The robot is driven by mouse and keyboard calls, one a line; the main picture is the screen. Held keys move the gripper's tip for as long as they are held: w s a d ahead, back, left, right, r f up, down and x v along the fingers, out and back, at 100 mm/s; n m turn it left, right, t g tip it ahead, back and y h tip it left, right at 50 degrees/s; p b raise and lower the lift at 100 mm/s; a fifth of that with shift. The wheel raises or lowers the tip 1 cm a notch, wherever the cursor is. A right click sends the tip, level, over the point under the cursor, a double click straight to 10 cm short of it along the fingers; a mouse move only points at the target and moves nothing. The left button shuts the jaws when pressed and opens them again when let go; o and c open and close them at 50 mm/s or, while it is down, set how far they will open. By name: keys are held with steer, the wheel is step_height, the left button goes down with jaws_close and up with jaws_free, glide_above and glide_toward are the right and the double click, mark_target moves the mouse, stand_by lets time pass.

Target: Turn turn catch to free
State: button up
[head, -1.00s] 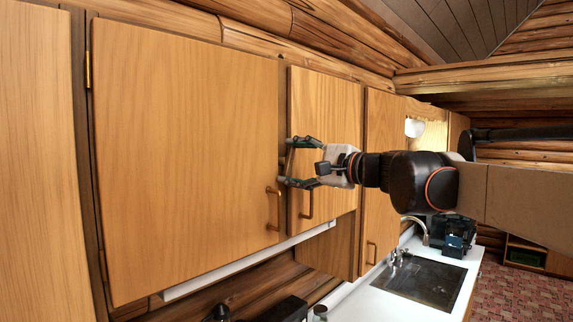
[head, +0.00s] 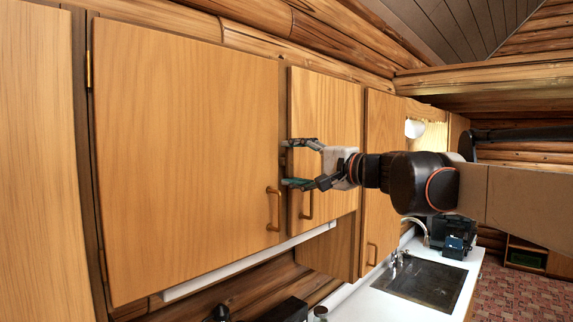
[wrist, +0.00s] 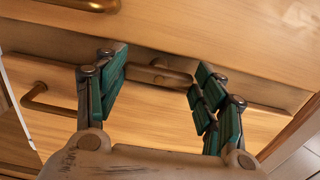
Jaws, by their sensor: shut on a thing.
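The turn catch (wrist: 160,75) is a small brass-brown bar on the strip between two wooden cabinet doors. In the wrist view it lies roughly crosswise between my green-padded fingers. My gripper (wrist: 160,70) is shut on it, with one finger at each end; exact pad contact is hard to see. In the head view my gripper (head: 285,163) is at the gap between the large left door (head: 185,150) and the narrower door (head: 335,100). The fingers hide most of the catch there. Both doors look shut.
Brass handles sit low on the large door (head: 273,208) and narrower door (head: 308,205), close to my gripper. A white counter with a sink (head: 420,282) lies below right. A log beam (head: 300,45) runs above the cabinets.

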steer(key=shift+f, duration=0.1)
steer(key=o, duration=1.1)
steer(key=shift+c, duration=0.2)
steer(key=v, duration=0.7)
steer(key=shift+s+d, duration=0.2)
steer(key=shift+s, duration=0.05)
